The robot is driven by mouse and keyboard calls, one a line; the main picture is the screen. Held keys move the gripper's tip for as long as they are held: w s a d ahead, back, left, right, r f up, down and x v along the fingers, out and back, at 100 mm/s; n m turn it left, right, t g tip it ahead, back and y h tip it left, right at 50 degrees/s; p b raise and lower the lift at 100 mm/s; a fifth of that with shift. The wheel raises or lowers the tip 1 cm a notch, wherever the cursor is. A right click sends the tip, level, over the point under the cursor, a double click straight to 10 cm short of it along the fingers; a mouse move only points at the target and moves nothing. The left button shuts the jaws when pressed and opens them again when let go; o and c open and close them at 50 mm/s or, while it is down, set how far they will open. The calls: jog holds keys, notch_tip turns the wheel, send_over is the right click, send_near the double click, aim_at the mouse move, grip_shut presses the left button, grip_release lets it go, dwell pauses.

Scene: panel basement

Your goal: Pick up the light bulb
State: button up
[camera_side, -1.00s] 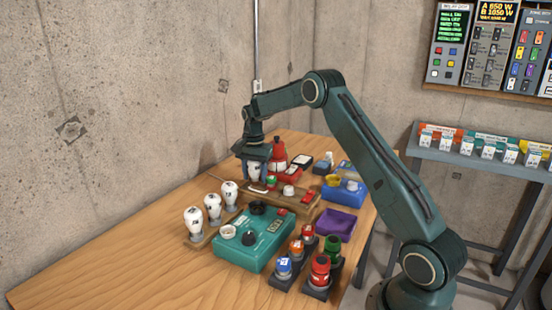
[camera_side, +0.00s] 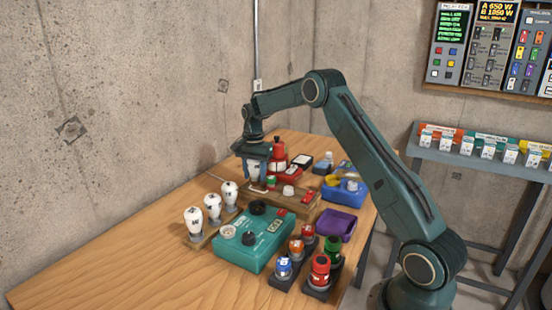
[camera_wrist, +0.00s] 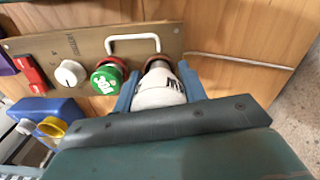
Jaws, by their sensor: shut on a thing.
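A white light bulb with dark lettering (camera_wrist: 160,90) is between the two blue fingers of my gripper (camera_wrist: 158,85) in the wrist view. The bulb also shows in the side view (camera_side: 254,170), upright and partly covered by the fingers of my gripper (camera_side: 253,168). My gripper is shut on this bulb. Several more white bulbs (camera_side: 213,206) stand upright in a wooden rack at the left.
The panel carries a green button (camera_wrist: 105,80), a white knob (camera_wrist: 70,73), red switches (camera_wrist: 30,73) and a white handle (camera_wrist: 132,40). A teal box (camera_side: 255,243), a purple tray (camera_side: 337,223) and several coloured buttons (camera_side: 320,270) stand nearer. The table's front left is clear.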

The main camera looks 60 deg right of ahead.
notch_tip(320, 180, up, 20)
jog(key=shift+f, duration=0.2)
dwell(0.4)
jog(key=shift+s, duration=0.1)
dwell(0.6)
jog(key=s+d+f, duration=0.2)
jog(key=s+f, duration=0.1)
jog(key=s, duration=0.4)
jog(key=s+d+f, duration=0.1)
jog(key=s+f, duration=0.2)
jog(key=s, duration=0.3)
jog(key=s+a+f, duration=0.2)
jog(key=s+f, duration=0.2)
jog(key=s, duration=0.4)
jog(key=s+a+f, duration=0.3)
jog(key=s+f, duration=0.1)
jog(key=s, duration=0.4)
jog(key=shift+s, duration=0.25)
jog(key=shift+a+f, duration=0.1)
jog(key=shift+f, duration=0.1)
jog(key=shift+f, duration=2.8)
